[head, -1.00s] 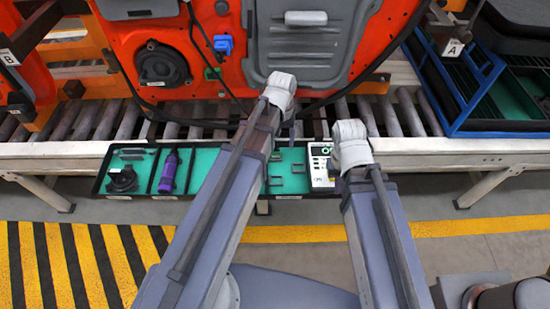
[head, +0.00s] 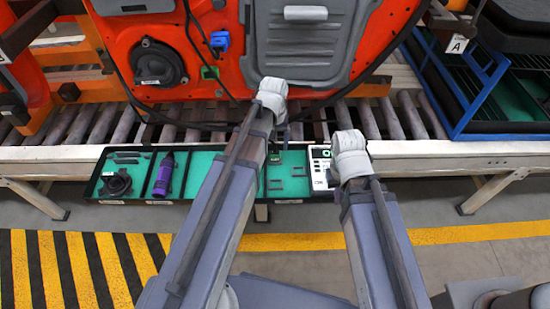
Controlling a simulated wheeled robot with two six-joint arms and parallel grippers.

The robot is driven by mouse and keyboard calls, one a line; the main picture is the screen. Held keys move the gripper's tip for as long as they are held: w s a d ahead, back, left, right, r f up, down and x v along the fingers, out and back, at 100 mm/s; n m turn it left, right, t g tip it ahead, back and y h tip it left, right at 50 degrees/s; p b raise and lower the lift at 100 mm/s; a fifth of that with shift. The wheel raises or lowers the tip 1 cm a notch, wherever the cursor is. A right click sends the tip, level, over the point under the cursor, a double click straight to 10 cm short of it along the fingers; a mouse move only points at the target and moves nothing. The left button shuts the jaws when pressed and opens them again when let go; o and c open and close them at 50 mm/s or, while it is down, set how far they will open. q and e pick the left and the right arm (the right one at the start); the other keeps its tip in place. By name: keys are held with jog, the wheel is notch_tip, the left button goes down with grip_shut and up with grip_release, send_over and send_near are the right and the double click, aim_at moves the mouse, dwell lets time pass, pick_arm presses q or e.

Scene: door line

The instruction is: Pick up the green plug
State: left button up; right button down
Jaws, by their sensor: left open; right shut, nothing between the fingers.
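A small green plug-like piece (head: 209,73) sits on the orange door panel, below a blue connector (head: 220,41). Another small green item (head: 274,157) shows in the tray beside my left forearm; I cannot tell clearly what it is. My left gripper (head: 286,131) is open, mostly hidden behind its pale wrist, in front of the door's lower edge and above the rollers. My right gripper (head: 334,178) is shut and empty, largely hidden by its wrist, by the white device in the tray. Neither gripper visibly touches a green piece.
The shallow teal-lined tray (head: 205,170) is fixed along the conveyor front. It holds a black round part (head: 117,183), a purple bottle-like tool (head: 164,175) and a white device (head: 319,165). A blue-framed rack (head: 470,95) stands at right. A black cable hangs across the door.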

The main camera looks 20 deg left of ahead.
aim_at(275, 152)
pick_arm(q)
jog(key=f+b, duration=0.3)
jog(key=f, duration=0.1)
jog(key=shift+w+d+f+b, duration=0.15)
jog(key=shift+w+f+b, duration=0.1)
jog(key=shift+b, duration=0.15)
jog(key=shift+r, duration=0.1)
grip_shut()
dwell(0.4)
